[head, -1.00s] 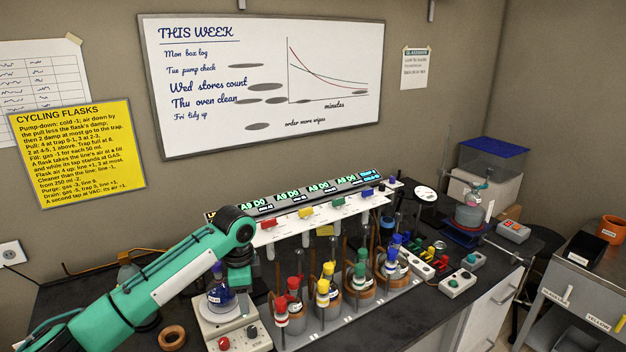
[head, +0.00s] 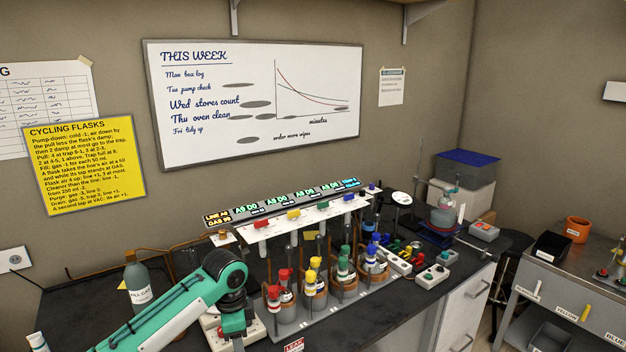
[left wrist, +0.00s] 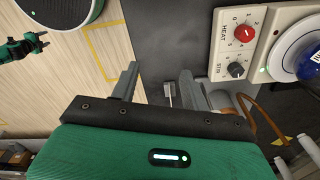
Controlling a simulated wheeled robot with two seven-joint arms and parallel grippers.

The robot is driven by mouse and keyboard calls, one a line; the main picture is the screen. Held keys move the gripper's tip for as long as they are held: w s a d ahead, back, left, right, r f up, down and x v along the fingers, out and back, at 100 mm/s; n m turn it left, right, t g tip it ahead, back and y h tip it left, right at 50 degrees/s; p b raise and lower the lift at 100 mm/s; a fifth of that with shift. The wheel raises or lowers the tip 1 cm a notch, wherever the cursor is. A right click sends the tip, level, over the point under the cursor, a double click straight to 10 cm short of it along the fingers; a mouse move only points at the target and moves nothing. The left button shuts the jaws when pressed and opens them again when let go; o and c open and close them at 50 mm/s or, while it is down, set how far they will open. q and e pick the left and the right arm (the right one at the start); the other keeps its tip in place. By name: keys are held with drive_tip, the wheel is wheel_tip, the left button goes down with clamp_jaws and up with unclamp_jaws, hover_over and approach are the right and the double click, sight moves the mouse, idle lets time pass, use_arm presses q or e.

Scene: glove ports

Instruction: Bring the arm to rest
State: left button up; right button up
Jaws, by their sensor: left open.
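My left arm (head: 180,303) comes in from the lower left in the head view, its joint bent beside the flask rack. Its gripper is hidden there. In the left wrist view my left gripper (left wrist: 158,80) is open, with nothing between its fingers. It hangs over the dark bench edge, beside the white stirrer hotplate (left wrist: 222,38) with its red and dark knobs. A blue flask (left wrist: 311,62) stands on the plate. A small green and black arm end (left wrist: 40,42) at the far left of the wrist view looks like my right gripper; its jaws are too small to judge.
The rack (head: 345,305) holds several flasks with coloured caps, close right of my arm. A grey-green bottle (head: 137,282) stands behind my arm. A metal cart (head: 588,278) stands at the right.

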use_arm(q)
drive_tip(key=s+d+f+n+t+h, duration=0.1)
drive_tip(key=s+d+f+n, duration=0.15)
drive_tip(key=s+f, duration=0.5)
drive_tip(key=s+d+f+n+t+h, duration=0.15)
drive_tip(key=s+d+f, duration=0.25)
drive_tip(key=s, duration=0.6)
drive_tip(key=s+a+n+t+y, duration=0.1)
drive_tip(key=s+a+n, duration=0.4)
drive_tip(key=s, duration=0.5)
drive_tip(key=s+a+n+y, duration=0.2)
drive_tip(key=s+a+n, duration=0.2)
drive_tip(key=s+a, duration=0.45)
wheel_tip(320, 180, down, 32)
drive_tip(key=s+d+g, duration=0.1)
drive_tip(key=s, duration=0.1)
drive_tip(key=s+a+f+g, duration=0.1)
drive_tip(key=s+a+f, duration=0.2)
drive_tip(key=s+f, duration=1.6)
drive_tip(key=shift+a+f+m, duration=0.2)
drive_tip(key=shift+m, duration=0.1)
drive_tip(key=shift+s+g, duration=0.1)
drive_tip(key=shift+g, duration=0.15)
